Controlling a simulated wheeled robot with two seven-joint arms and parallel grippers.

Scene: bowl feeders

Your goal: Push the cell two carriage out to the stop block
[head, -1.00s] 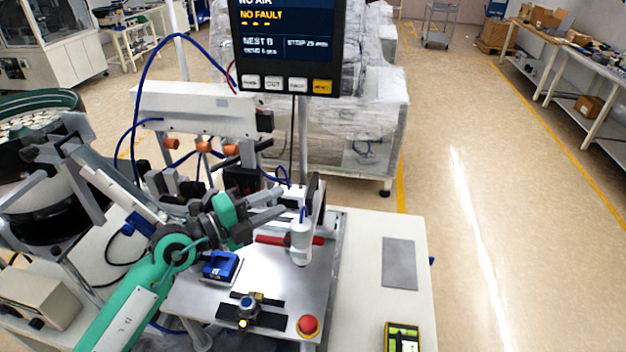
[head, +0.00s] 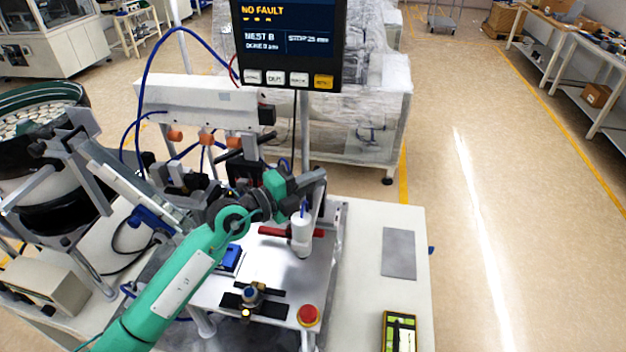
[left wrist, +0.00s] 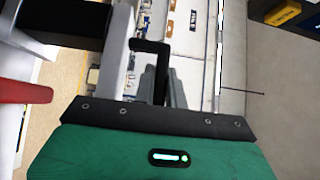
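My left gripper (head: 314,180) is at the upper right of the metal plate (head: 265,270), beside a dark upright part and behind a white cylinder (head: 301,236). In the left wrist view its grey fingers (left wrist: 162,85) are by a black hooked bar (left wrist: 150,46) and a grey upright (left wrist: 119,50). I cannot tell whether they touch or grip the bar. I cannot pick out the cell two carriage or its stop block with certainty; my arm hides part of the mechanism. My right gripper is not in view.
A red bar (head: 272,231) lies by the cylinder. A blue block (head: 231,258), partly behind my arm, a black fixture (head: 265,305) and a red button (head: 308,315) are on the plate. A screen (head: 288,45) stands behind. The table's right side has a grey pad (head: 399,253).

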